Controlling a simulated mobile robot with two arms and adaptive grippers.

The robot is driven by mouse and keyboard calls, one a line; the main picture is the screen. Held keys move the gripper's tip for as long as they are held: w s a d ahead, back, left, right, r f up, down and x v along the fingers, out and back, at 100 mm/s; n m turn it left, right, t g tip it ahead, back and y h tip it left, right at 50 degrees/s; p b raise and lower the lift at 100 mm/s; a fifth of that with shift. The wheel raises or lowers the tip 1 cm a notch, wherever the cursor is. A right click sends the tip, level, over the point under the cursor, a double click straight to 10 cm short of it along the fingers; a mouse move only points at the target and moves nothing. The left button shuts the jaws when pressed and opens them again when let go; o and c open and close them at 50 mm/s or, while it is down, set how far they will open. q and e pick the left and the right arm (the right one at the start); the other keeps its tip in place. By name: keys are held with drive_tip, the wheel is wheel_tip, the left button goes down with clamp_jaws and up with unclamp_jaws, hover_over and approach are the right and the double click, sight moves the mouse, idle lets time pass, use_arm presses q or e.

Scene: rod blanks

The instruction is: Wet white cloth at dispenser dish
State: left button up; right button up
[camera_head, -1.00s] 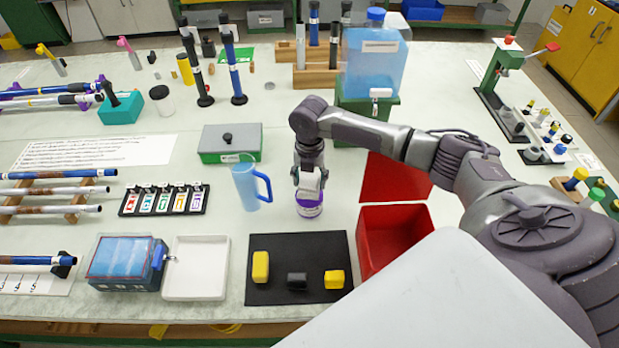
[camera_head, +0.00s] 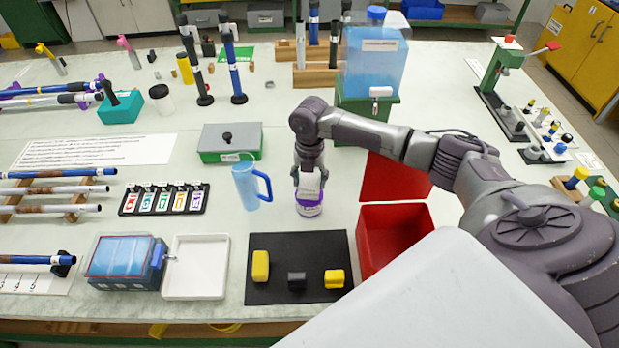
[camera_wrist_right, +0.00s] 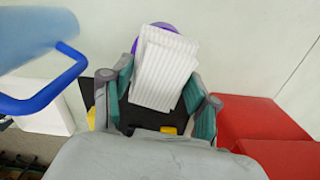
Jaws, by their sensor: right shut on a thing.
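My right gripper (camera_head: 310,190) is shut on the white cloth (camera_head: 310,182), directly over or at the dispenser (camera_head: 309,208), which is white with purple. From the head view I cannot tell whether the cloth touches the dispenser dish. In the right wrist view, the folded, ribbed cloth (camera_wrist_right: 163,68) sits between the teal fingers of the gripper (camera_wrist_right: 158,88). It covers most of the dispenser, leaving a purple edge (camera_wrist_right: 150,30) showing behind it. My left gripper is not in view.
A blue jug (camera_head: 246,187) stands just left of the gripper. An open red box (camera_head: 395,235) is to the right. A black mat (camera_head: 272,243) with yellow and dark blocks lies in front. A blue water tank (camera_head: 374,65) stands behind my arm.

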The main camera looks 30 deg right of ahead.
drive_tip(key=shift+f, duration=0.3)
drive_tip(key=shift+s+a+f+b, duration=0.3)
drive_tip(key=shift+s+f+b, duration=0.2)
drive_tip(key=shift+f, duration=0.15)
idle(0.9)
drive_tip(key=shift+f+p, duration=0.3)
drive_tip(key=shift+p, duration=0.75)
idle(3.9)
drive_tip(key=shift+r, duration=0.1)
idle(0.4)
drive_tip(key=p, duration=0.1)
drive_tip(key=r, duration=0.1)
drive_tip(key=w+r+p, duration=0.1)
drive_tip(key=shift+d+p, duration=0.25)
drive_tip(key=shift+p, duration=0.1)
wheel_tip(320, 180, up, 3)
drive_tip(key=p, duration=0.2)
drive_tip(key=shift+s+r+p, duration=0.1)
drive_tip(key=shift+r+p, duration=0.05)
drive_tip(key=shift+p, duration=0.15)
drive_tip(key=shift+r+p, duration=0.8)
drive_tip(key=shift+r, duration=0.1)
